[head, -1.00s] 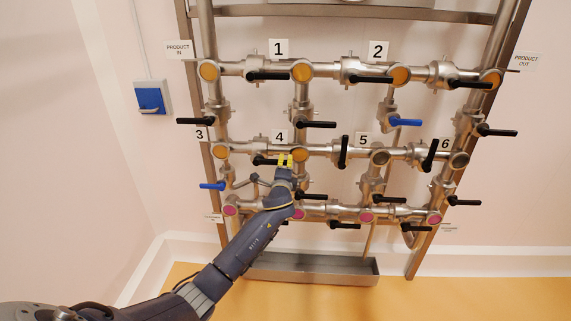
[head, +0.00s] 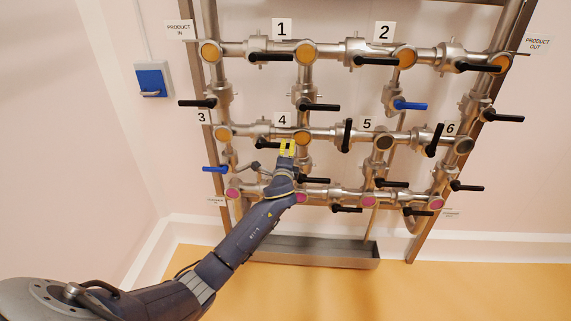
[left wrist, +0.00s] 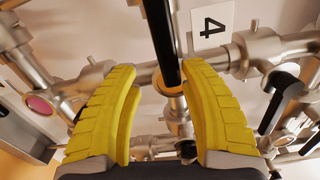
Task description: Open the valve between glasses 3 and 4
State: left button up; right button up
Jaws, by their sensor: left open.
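Glass 3 (head: 223,134) and glass 4 (head: 302,138) are amber discs on the middle pipe row. The valve between them has a black handle (head: 266,144), lying roughly along the pipe and pointing toward glass 4. My left gripper (head: 287,148), with yellow fingers, is at the free end of that handle, just below and left of glass 4. In the left wrist view the handle (left wrist: 163,40) runs between the two open fingers (left wrist: 165,85), apart from both as far as I can see. My right gripper is out of view.
Other black handles surround the spot, including one above glass 4 (head: 320,107) and an upright one (head: 347,135) to the right. A blue handle (head: 214,169) sits lower left. A metal trough (head: 318,250) lies below the frame, and a blue wall box (head: 152,80) is left.

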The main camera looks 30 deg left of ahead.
pick_arm(q)
jog(key=v, duration=1)
jog(key=shift+s+d+f, duration=0.1)
dwell(0.3)
jog(key=s+d+f+g+h, duration=0.1)
jog(key=s+f+g, duration=0.2)
jog(key=s+f, duration=0.9)
jog(key=s+d+f+g+h, duration=0.1)
jog(key=s+f+g, duration=0.25)
jog(key=f, duration=1.75)
jog(key=s+d+f+g+h, duration=0.1)
jog(key=s+f+g, duration=0.2)
jog(key=s+f, duration=0.9)
jog(key=s+d+f+n+g+h, duration=0.1)
jog(key=s+f+n+g, duration=0.1)
jog(key=s+f, duration=0.7)
jog(key=s+d+f+n+g+h, duration=0.1)
jog(key=s+f+n, duration=0.4)
jog(key=s, duration=1)
jog(key=s+d+f+n+g+h, duration=0.1)
jog(key=s+f+n, duration=0.3)
jog(key=s+f, duration=0.8)
jog(key=shift+s+d+f+g+h, duration=0.35)
jog(key=shift+d+f+g+h, duration=0.05)
jog(key=shift+d+g, duration=0.5)
